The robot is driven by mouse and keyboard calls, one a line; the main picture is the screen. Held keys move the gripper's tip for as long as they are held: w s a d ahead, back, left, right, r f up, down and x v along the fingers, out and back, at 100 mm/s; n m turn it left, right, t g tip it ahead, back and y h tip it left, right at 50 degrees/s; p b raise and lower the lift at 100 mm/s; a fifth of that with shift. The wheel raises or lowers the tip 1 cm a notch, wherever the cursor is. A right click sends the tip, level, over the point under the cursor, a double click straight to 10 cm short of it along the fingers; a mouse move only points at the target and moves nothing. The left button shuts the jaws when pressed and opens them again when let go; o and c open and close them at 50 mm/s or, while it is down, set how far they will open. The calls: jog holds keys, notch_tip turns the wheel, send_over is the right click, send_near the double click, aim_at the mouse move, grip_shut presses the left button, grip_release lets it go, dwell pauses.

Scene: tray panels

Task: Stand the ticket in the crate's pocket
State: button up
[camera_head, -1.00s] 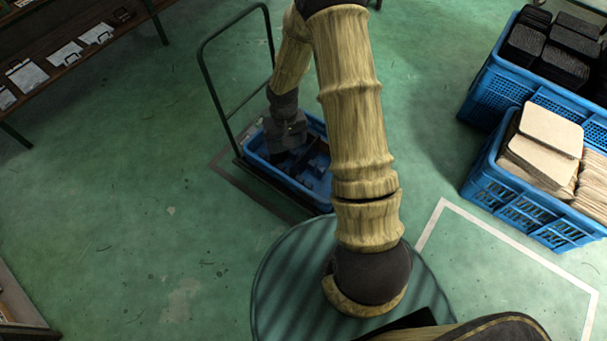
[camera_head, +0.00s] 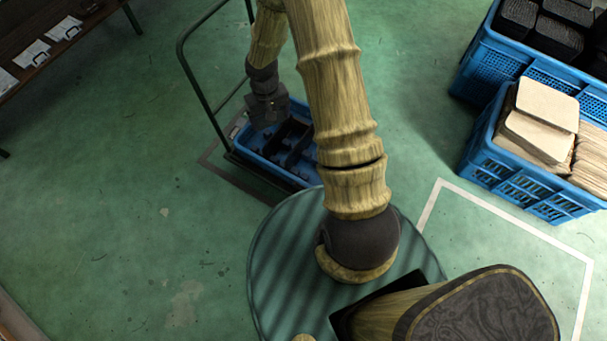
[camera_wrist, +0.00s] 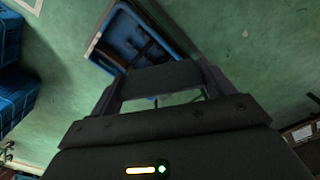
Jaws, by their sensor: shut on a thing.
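The blue crate (camera_head: 262,166) sits on a low trolley left of centre in the head view. Dark dividers split its inside into pockets, and several of these show. My gripper (camera_head: 268,112) points down over the crate's far left end and hides that corner. In the wrist view my dark gripper (camera_wrist: 163,85) fills the middle, and part of the crate (camera_wrist: 150,22) shows beyond it. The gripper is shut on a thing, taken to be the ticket.
The trolley's dark upright handle (camera_head: 197,82) rises just left of my gripper. Two blue crates, one with pale panels (camera_head: 543,103) and one with dark pads (camera_head: 556,30), stand at the right. A shelf with white sheets (camera_head: 32,53) is at upper left. Green floor between is clear.

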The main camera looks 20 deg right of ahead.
jog(key=s+d+f+n+b, duration=0.1)
jog(key=d+f+n+b, duration=0.2)
jog(key=f+n+b, duration=0.5)
jog(key=d+f+n+b, duration=0.3)
jog(key=f+n+b, duration=0.5)
jog(key=f+b, duration=1.1)
jog(key=s+d+f+n+b, duration=0.1)
jog(key=d+f+n+b, duration=0.2)
jog(key=f+n+b, duration=0.5)
notch_tip(320, 180, down, 9)
jog(key=b, duration=0.6)
jog(key=shift+s+d+n, duration=0.25)
jog(key=shift+s+n, duration=0.05)
jog(key=shift+r, duration=0.15)
notch_tip(320, 180, down, 8)
jog(key=b, duration=0.9)
jog(key=shift+b, duration=0.3)
jog(key=shift+f+b, duration=0.8)
jog(key=shift+f, duration=0.7)
jog(key=shift+f, duration=0.1)
